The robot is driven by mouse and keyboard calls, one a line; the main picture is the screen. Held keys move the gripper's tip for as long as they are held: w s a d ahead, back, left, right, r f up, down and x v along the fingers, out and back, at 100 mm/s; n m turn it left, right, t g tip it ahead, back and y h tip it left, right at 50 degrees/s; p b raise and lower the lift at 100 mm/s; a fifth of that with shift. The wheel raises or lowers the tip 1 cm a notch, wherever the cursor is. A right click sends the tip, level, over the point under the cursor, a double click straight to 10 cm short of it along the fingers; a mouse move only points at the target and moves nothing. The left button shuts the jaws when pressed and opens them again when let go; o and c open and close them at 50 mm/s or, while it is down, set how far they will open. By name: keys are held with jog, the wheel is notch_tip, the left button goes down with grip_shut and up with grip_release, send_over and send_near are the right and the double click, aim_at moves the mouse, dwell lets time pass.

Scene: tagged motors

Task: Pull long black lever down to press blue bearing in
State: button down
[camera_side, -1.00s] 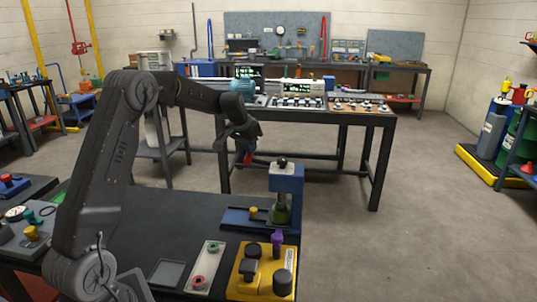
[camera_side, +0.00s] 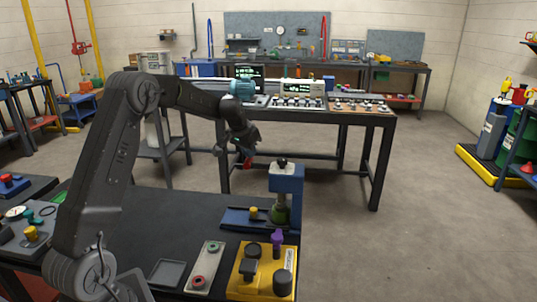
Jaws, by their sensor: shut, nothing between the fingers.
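The blue press (camera_side: 287,187) stands upright on the dark bench, with a dark knob (camera_side: 282,162) at its top and a green part (camera_side: 280,212) under its head. I cannot make out a long black lever for sure, nor a blue bearing. My gripper (camera_side: 248,163) hangs in the air to the left of the press head, pointing down, with red at its tip. It is shut and empty, and it appears apart from the press.
A yellow box (camera_side: 257,272) with black knobs and a purple part (camera_side: 277,238) is at the front. A pale panel (camera_side: 205,266) with red and green rings and a grey tray (camera_side: 166,273) lie left of it. The bench middle is clear.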

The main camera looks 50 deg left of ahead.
jog(key=shift+f, duration=0.15)
jog(key=shift+s+a+f, duration=0.1)
jog(key=shift+f, duration=1.6)
